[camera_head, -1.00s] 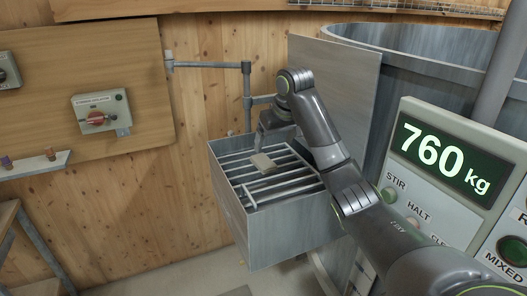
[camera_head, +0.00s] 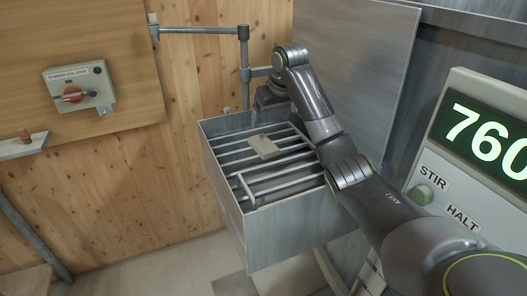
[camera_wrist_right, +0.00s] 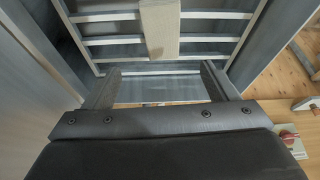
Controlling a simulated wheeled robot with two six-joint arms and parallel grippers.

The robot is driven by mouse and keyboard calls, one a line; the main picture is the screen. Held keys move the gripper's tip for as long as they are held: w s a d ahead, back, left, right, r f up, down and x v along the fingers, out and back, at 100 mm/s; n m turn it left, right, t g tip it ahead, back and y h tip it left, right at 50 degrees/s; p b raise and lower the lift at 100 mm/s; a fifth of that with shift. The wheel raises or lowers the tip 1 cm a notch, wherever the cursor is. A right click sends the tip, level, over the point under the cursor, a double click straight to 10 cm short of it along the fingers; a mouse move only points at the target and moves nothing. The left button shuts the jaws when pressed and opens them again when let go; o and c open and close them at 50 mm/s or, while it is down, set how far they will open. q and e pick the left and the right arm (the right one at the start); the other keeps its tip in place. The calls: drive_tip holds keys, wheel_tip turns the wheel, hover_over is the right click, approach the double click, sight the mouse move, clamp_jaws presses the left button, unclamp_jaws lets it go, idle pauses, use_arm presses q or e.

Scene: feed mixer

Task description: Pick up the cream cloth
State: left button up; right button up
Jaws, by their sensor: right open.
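The cream cloth (camera_head: 265,147) looks like a flat, pale oblong. It lies across the metal bars of a grey box (camera_head: 264,229). My right gripper (camera_head: 257,106) is behind the cloth and a little above the bars at the box's back edge, apart from the cloth. In the right wrist view the cloth (camera_wrist_right: 160,30) is at the top centre, ahead of the two spread fingers of my right gripper (camera_wrist_right: 158,76). Nothing is between the fingers. The cloth's far end is cut off by the top of that view. My left gripper is not in view.
The box walls rise around the bars. A grey upright panel (camera_head: 362,75) stands behind my right arm. A pipe bracket (camera_head: 245,70) is behind the box. The control panel (camera_head: 455,180), reading 760, is at the right. An isolator switch (camera_head: 78,92) is on the left board.

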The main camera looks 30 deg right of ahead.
drive_tip(key=p, duration=0.2)
approach(263, 143)
drive_tip(key=shift+w+d+f, duration=0.25)
drive_tip(key=shift+w+f, duration=0.55)
drive_tip(key=shift+f, duration=0.5)
drive_tip(key=shift+w+f, duration=0.25)
drive_tip(key=shift+f, duration=0.15)
drive_tip(key=p+x, duration=0.1)
drive_tip(key=x, duration=0.1)
drive_tip(key=p+x, duration=0.1)
drive_tip(key=p, duration=0.1)
drive_tip(key=shift+a+f, duration=0.2)
drive_tip(key=shift+f, duration=0.2)
drive_tip(key=shift+w+f, duration=0.15)
drive_tip(key=shift+f, duration=0.35)
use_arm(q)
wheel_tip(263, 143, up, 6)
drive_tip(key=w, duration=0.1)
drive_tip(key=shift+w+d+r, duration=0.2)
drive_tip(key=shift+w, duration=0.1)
use_arm(e)
drive_tip(key=shift+f, duration=0.1)
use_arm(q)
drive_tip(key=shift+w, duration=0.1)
use_arm(e)
drive_tip(key=shift+f, duration=0.2)
drive_tip(key=c, duration=1.1)
